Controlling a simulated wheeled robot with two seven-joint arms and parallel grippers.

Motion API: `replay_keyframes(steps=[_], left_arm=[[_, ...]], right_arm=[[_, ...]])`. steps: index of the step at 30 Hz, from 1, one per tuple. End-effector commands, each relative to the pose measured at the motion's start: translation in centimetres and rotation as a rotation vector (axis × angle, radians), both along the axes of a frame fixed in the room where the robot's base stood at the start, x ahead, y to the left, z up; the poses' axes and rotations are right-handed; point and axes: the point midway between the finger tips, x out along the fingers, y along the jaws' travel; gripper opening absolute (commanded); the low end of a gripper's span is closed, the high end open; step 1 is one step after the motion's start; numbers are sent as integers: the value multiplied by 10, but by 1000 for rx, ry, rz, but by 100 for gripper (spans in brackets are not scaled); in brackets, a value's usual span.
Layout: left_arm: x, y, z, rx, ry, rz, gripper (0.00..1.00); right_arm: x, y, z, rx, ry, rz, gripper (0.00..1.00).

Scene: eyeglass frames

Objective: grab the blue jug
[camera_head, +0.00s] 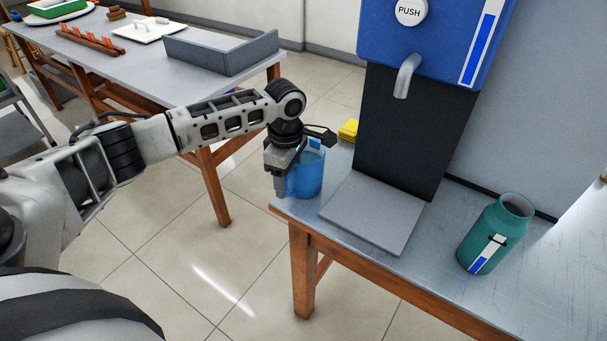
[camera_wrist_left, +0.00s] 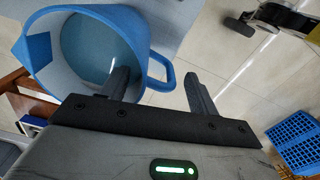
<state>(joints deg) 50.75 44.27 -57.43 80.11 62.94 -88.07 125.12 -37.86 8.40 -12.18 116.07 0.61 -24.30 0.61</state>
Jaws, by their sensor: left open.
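The blue jug (camera_head: 311,176) stands upright at the left corner of the metal-topped table, beside the dispenser's base plate. My left gripper (camera_head: 280,185) points down at the jug's left side and hides part of it. In the left wrist view the jug (camera_wrist_left: 55,75) shows its open top, spout and handle (camera_wrist_left: 168,70). The left gripper (camera_wrist_left: 157,75) is open there, with the handle's outer bar appearing between its two fingers. Contact cannot be told. My right gripper is not in view.
A blue and black dispenser (camera_head: 415,120) with a PUSH button and spout stands right of the jug. A teal jar (camera_head: 495,235) is farther right. A yellow object (camera_head: 348,130) lies behind the jug. Another table (camera_head: 150,65) with a grey tray (camera_head: 222,57) is at the back left.

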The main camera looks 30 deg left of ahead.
Motion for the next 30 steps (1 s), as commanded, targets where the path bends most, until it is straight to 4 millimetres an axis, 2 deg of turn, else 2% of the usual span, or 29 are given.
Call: replay_keyframes(steps=[5,12,23,30], left_arm=[[0,0,0,0,0,0,61],[0,0,0,1,0,0,0],[1,0,3,-1,-3,0,0],[2,0,21,-2,-6,0,0]], right_arm=[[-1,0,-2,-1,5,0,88],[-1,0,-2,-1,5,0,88],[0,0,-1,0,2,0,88],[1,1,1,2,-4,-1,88]])
